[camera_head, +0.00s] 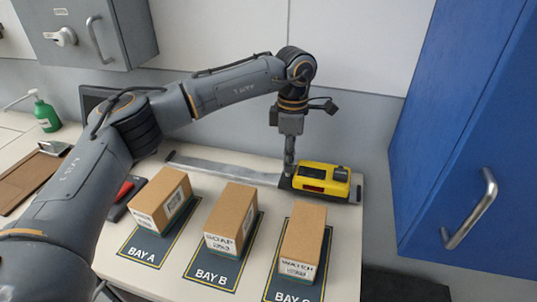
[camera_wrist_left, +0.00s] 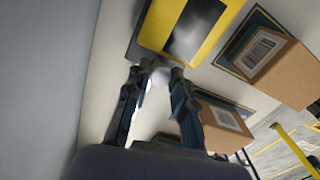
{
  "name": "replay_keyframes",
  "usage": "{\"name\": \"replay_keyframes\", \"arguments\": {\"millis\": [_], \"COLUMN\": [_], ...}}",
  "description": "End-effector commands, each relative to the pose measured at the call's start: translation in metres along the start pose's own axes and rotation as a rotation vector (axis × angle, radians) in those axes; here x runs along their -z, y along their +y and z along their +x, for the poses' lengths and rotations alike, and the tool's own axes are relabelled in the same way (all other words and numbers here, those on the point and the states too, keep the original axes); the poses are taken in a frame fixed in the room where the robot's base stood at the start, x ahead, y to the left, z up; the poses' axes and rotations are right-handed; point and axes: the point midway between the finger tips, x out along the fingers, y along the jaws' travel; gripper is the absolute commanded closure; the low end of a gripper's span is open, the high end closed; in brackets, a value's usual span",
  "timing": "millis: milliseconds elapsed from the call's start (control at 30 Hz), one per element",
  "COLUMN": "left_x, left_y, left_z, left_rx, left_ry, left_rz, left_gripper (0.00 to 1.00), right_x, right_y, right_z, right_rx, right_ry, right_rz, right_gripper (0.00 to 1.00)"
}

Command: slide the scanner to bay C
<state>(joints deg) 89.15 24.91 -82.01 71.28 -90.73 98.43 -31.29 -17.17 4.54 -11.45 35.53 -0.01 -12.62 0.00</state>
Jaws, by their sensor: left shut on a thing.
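The yellow and black scanner (camera_head: 324,180) sits on a dark base at the right end of the metal rail (camera_head: 225,170), behind the bay C box (camera_head: 303,240) and slightly right of it. My left gripper (camera_head: 289,160) points down at the scanner's left end and is shut on a small part there. My right gripper is not in view.
Boxes stand on bay A (camera_head: 160,198) and bay B (camera_head: 231,218) in front of the rail. A blue cabinet (camera_head: 470,130) with a handle rises close to the right. A green bottle (camera_head: 46,114) and a brown clipboard (camera_head: 30,180) are far left.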

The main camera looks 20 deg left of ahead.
Motion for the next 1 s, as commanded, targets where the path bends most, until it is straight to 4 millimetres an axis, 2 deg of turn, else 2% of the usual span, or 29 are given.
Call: {"name": "replay_keyframes", "arguments": {"millis": [133,467,500,533,833,1000], "left_x": [-0.009,-0.011,-0.011,-0.011,-0.011,-0.011], "left_y": [-0.001,-0.002,-0.002,-0.002,-0.002,-0.001], "left_z": [0.0,-0.001,-0.001,-0.001,-0.001,-0.017], "left_rx": [-0.001,-0.001,-0.001,-0.001,0.0,-0.004], "left_ry": [0.0,-0.004,-0.005,-0.004,-0.003,-0.003], "left_rz": [0.001,0.002,0.002,0.002,0.002,0.002], "left_gripper": [1.0,1.0,0.72,0.67,0.67,0.67], "right_x": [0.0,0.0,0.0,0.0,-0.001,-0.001], "right_y": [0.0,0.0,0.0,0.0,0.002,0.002], "right_z": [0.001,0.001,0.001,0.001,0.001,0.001], "right_rx": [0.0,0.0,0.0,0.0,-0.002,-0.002], "right_ry": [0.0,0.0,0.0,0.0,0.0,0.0], "right_rz": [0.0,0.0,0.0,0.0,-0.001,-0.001], "right_gripper": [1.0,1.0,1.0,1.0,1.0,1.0]}}
